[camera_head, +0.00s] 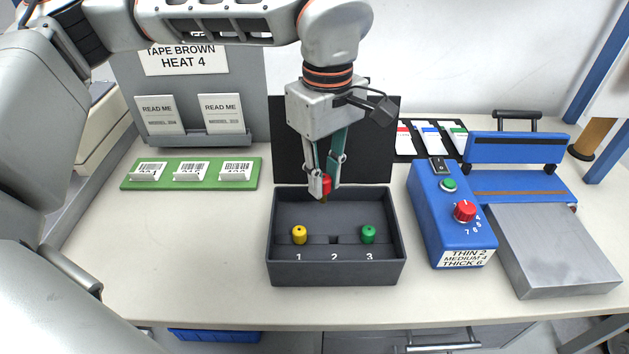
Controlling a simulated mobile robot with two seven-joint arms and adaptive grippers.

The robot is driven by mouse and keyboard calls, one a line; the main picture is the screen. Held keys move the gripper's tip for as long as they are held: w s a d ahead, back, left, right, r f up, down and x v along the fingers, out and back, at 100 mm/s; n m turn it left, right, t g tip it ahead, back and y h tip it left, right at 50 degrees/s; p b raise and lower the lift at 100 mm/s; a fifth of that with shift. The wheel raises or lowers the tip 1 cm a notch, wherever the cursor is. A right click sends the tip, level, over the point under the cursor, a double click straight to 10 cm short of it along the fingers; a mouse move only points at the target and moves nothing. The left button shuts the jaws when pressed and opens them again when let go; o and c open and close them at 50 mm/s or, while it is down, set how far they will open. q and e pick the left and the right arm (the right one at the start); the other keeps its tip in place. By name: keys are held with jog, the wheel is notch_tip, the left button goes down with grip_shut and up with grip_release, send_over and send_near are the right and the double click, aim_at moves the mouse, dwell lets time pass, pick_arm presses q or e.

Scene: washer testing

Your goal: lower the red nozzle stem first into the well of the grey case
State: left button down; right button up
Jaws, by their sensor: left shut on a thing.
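The grey case (337,270) stands open on the bench in the middle of the picture. A yellow nozzle (299,234) sits above number 1 and a green nozzle (368,233) above number 3. Above number 2 a small dark well (335,240) shows empty. My left gripper (325,186) points down over the back part of the case. It is shut on the red nozzle (326,186), whose brownish stem points down. The nozzle is apart from the well, higher and toward the back wall. The fingers partly hide the nozzle. My right gripper is not in view.
A blue control box (451,215) with a red knob and the blue sealer with its grey plate (555,250) stand right of the case. A green board (190,173) with labelled white blocks lies left. A black panel (380,145) stands behind. The bench front left is clear.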

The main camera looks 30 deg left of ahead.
pick_arm(q)
jog(key=d+f+n+b, duration=0.1)
jog(key=d+n+b, duration=0.15)
jog(key=n, duration=0.25)
jog(key=n+b, duration=0.2)
jog(key=b, duration=0.3)
send_over(333, 234)
jog(key=s, duration=0.1)
jog(key=shift+f, duration=3.05)
jog(key=shift+d+f+p, duration=0.25)
jog(key=shift+d+p, duration=0.1)
jog(key=shift+p, duration=0.05)
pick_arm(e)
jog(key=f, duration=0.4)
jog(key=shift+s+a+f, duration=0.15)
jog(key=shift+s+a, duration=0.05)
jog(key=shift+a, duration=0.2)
